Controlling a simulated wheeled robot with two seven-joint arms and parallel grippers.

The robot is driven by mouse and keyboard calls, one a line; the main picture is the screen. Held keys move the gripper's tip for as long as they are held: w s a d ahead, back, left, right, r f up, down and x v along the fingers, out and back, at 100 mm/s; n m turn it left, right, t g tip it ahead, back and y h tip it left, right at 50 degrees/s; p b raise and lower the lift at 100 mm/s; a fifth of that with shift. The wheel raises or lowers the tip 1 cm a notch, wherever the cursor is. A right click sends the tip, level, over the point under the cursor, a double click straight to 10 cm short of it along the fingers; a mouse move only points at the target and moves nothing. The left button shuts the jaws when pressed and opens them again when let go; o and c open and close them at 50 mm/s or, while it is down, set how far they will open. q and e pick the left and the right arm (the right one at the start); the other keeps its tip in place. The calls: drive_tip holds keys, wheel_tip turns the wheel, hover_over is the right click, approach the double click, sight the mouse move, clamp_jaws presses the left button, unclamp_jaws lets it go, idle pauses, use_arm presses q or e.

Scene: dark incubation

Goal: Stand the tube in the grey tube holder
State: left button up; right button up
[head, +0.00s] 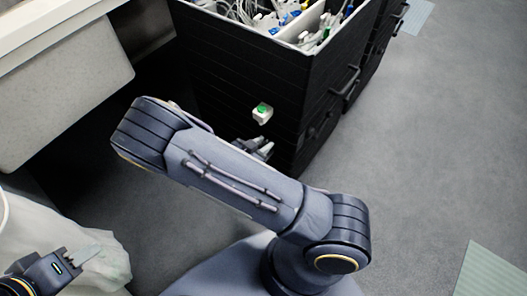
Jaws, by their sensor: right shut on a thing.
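My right gripper (262,148) shows just past my grey arm, in front of the black drawer cabinet (235,85). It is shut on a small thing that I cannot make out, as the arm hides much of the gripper. My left gripper (78,257) is at the lower left, over a pale plastic bag. I cannot tell whether its jaws are open. I can make out neither a tube nor a grey tube holder.
The cabinet's open top holds cables and small coloured parts (300,22). Handles (346,85) stick out on its right side. A white counter (55,45) overhangs at the upper left. The pale bag (30,225) fills the lower left.

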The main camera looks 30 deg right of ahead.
drive_tip(key=w, duration=0.1)
drive_tip(key=w+d, duration=0.1)
drive_tip(key=w, duration=0.1)
drive_tip(key=shift+w+d, duration=0.1)
drive_tip(key=shift+d, duration=0.05)
drive_tip(key=shift+w+d+f+b, duration=0.25)
drive_tip(key=shift+w+f+b, duration=0.2)
drive_tip(key=shift+w+b, duration=0.1)
drive_tip(key=shift+f+b, duration=0.65)
drive_tip(key=shift+f, duration=0.5)
drive_tip(key=shift+f+b, duration=0.4)
drive_tip(key=shift+f, duration=0.15)
drive_tip(key=o, duration=1)
